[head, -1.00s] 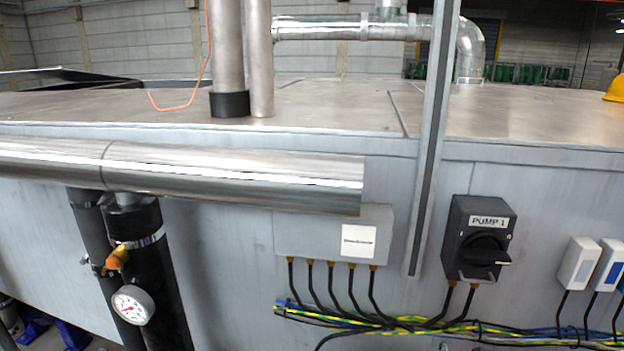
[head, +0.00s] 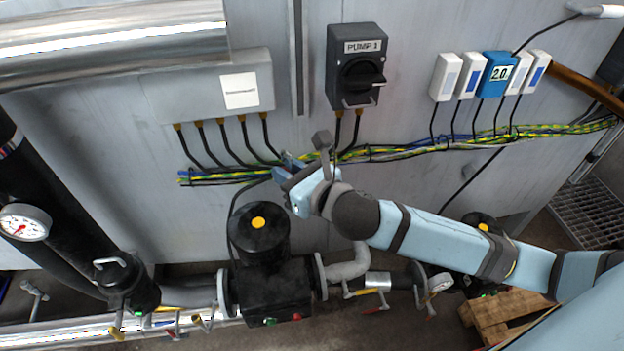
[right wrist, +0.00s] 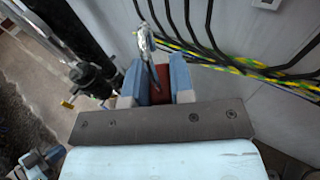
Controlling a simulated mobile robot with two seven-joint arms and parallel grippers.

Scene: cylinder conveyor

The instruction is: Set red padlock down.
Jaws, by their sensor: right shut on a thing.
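The red padlock (right wrist: 161,84) is in the right wrist view, its red body between the two blue fingers of my right gripper (right wrist: 160,74). A silvery loop, which looks like its shackle, stands out beyond the fingertips. Part of the body is hidden by the fingers and the gripper's dark front plate. In the head view my right gripper (head: 286,172) is in front of the grey panel, near the cable bundle below the PUMP 1 switch. I cannot make out the padlock clearly in that view.
The PUMP 1 switch (head: 357,68) and a grey junction box (head: 208,85) are on the panel above the cable bundle (head: 410,149). A black pump (head: 262,270) with pipes stands below. A gauge (head: 25,222) is at left, a wooden pallet (head: 505,313) at lower right.

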